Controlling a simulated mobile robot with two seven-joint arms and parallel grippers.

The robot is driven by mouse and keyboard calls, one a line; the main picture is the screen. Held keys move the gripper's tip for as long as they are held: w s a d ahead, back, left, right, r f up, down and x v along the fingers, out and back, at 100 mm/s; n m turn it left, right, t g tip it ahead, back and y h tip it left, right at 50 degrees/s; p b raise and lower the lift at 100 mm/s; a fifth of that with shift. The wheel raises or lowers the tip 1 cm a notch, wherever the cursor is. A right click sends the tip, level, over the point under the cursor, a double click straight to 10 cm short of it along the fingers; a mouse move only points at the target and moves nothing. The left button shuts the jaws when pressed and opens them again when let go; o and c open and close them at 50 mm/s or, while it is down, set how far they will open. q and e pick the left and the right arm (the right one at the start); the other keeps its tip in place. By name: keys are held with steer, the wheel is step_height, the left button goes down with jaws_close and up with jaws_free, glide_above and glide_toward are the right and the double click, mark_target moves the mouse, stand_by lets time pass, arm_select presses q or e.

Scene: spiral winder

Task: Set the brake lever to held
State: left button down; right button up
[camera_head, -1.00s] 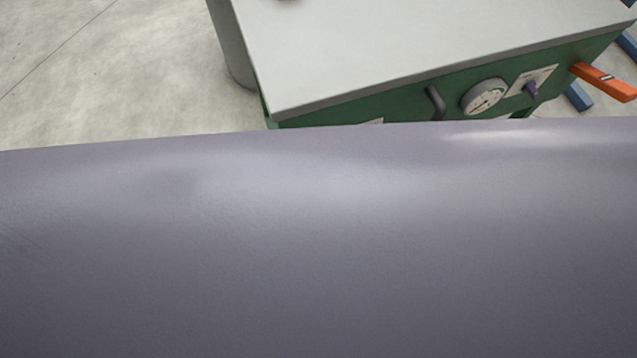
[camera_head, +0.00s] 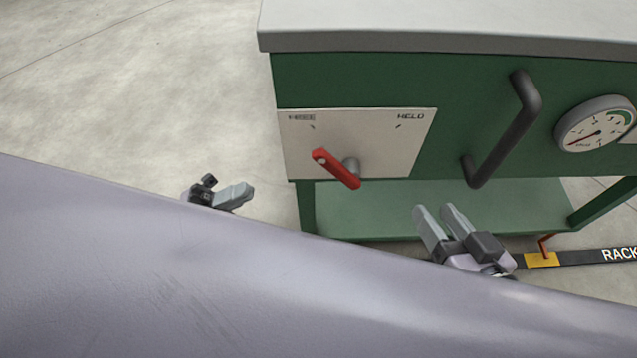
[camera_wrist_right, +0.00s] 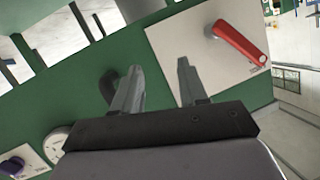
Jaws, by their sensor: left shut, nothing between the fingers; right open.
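The brake lever (camera_head: 337,169) is a red bar on a grey pivot, mounted on a white plate (camera_head: 385,132) on the green cabinet front. It points up and left, towards the left mark, whose label is too small to read. The HELD mark is at the plate's upper right. My left gripper (camera_head: 246,192) is shut and empty, left of the plate and apart from it. My right gripper (camera_head: 433,208) is open and empty, below and right of the plate. The right wrist view shows its open fingers (camera_wrist_right: 160,66), with the red lever (camera_wrist_right: 240,44) up and right of them.
A dark bar handle (camera_head: 510,130) sticks out right of the plate, with a round gauge (camera_head: 594,124) beyond it. A grey top (camera_head: 450,28) overhangs the cabinet. A green lower shelf (camera_head: 400,212) lies below. Floor left of the cabinet is clear.

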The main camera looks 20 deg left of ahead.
arm_select(q)
steer(key=shift+s+f+m+g, duration=0.2)
steer(key=shift+f+m+g, duration=0.05)
steer(key=shift+m+g, duration=0.4)
steer(key=p, duration=0.1)
glide_toward(320, 163)
steer(key=x, duration=0.5)
steer(key=shift+w+d+f, duration=0.2)
steer(key=shift+w+f, duration=0.15)
steer(key=shift+w, duration=0.05)
steer(key=shift+w+d+r, duration=0.15)
steer(key=shift+d+r, duration=0.15)
steer(key=shift+d, duration=0.15)
arm_select(e)
steer(key=shift+w+a+g+y, duration=0.2)
steer(key=shift+a+g+y, duration=0.1)
steer(key=shift+a, duration=0.25)
arm_select(q)
steer(key=shift+p, duration=0.3)
arm_select(e)
steer(key=shift+r, duration=0.15)
